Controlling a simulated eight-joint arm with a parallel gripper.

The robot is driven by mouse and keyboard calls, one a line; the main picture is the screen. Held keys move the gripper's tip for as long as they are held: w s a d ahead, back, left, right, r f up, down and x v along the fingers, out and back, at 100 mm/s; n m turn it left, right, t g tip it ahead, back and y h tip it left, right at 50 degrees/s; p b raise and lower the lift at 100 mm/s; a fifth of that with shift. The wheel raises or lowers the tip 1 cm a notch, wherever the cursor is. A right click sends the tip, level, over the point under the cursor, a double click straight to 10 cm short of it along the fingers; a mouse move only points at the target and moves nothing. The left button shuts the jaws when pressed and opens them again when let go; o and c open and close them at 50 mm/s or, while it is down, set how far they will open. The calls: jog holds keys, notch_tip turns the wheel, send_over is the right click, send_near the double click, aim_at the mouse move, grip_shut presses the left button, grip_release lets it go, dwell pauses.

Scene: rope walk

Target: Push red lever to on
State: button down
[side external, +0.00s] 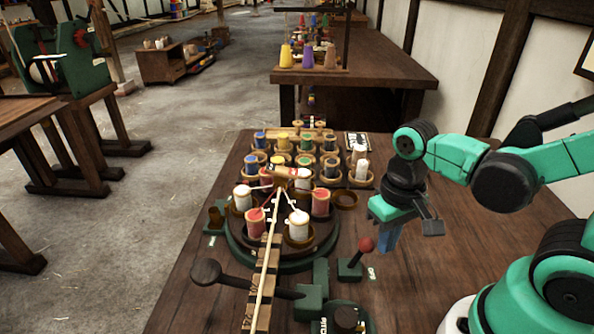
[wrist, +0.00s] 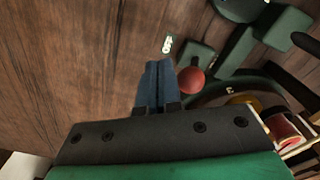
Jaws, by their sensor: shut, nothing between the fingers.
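The red lever is a red ball knob (side external: 366,245) on a short dark stem rising from a small dark green base (side external: 349,270), right of the round rope machine in the side external view. The stem leans up to the right. In the wrist view the red knob (wrist: 191,80) is just right of my fingertips. My gripper (side external: 387,248) points down, to the right of the knob and apart from it as far as I can tell. Its blue fingers (wrist: 157,65) are shut together with nothing between them. A small white label (wrist: 167,44) lies beside the lever base; its text is hard to read.
The green-rimmed round machine (side external: 240,252) holds red and white spools. A ruled wooden bar (side external: 262,284) and a dark round-ended handle (side external: 206,272) stand left of the lever. Several spools in cups sit behind. The tabletop right of the lever (side external: 415,285) is clear.

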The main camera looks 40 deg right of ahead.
aim_at(359, 255)
jog(key=shift+f, duration=0.15)
jog(key=shift+f, duration=0.45)
jog(key=shift+w, duration=0.1)
jog(key=shift+w+a, duration=0.85)
jog(key=shift+a, duration=0.1)
jog(key=shift+s+d, duration=0.1)
